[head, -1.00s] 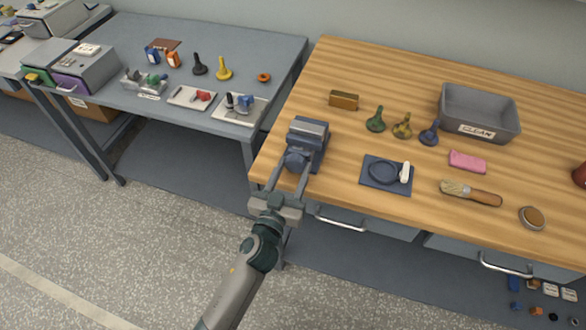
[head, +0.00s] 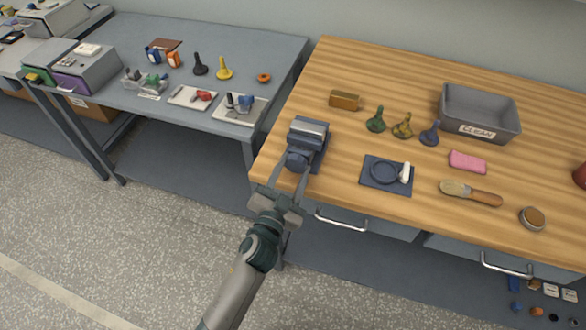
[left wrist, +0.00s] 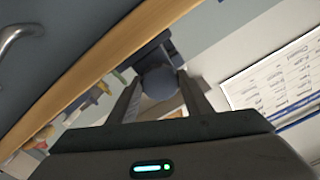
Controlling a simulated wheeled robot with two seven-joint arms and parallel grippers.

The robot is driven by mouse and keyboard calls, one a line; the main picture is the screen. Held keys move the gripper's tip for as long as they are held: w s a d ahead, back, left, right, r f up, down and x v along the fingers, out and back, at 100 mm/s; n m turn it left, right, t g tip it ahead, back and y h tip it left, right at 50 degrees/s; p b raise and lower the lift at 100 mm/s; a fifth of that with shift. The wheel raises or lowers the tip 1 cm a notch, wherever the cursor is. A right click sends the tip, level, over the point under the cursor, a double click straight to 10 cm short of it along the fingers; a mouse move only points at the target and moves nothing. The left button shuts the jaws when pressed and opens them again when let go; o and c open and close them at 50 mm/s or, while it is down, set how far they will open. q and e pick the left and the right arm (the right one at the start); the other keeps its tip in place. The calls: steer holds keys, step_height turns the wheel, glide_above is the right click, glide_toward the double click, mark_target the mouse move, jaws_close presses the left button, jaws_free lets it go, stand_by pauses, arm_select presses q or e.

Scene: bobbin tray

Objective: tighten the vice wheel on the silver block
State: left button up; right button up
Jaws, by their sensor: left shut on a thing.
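The blue-grey vice (head: 308,143) stands at the left front corner of the wooden bench, and the silver block (head: 309,127) shows at its top between the jaws. The round vice wheel (head: 297,160) is on the vice's front side, facing me. My left gripper (head: 290,172) comes from the front, its two fingers on either side of the wheel and shut on it. In the left wrist view the wheel (left wrist: 158,84) sits between the fingertips, with the vice behind it. The silver block cannot be made out there. My right gripper is not in view.
On the wooden bench (head: 345,60) are a brown block (head: 344,99), several dark bobbin-like pieces, a grey CLEAN tray (head: 480,113), a blue mat with a ring (head: 387,176), a pink sponge (head: 467,161) and a brush (head: 470,193). A grey table (head: 150,30) stands left, across a gap.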

arm_select(q)
steer(key=shift+m, duration=0.5)
steer(key=o, duration=1.1)
steer(key=shift+c, duration=0.2)
steer(key=shift+s, duration=0.1)
steer(key=shift+s+a+f, duration=0.1)
steer(key=shift+s+a, duration=0.1)
steer(key=shift+s, duration=0.35)
steer(key=b+v, duration=0.5)
steer(key=v, duration=1.1)
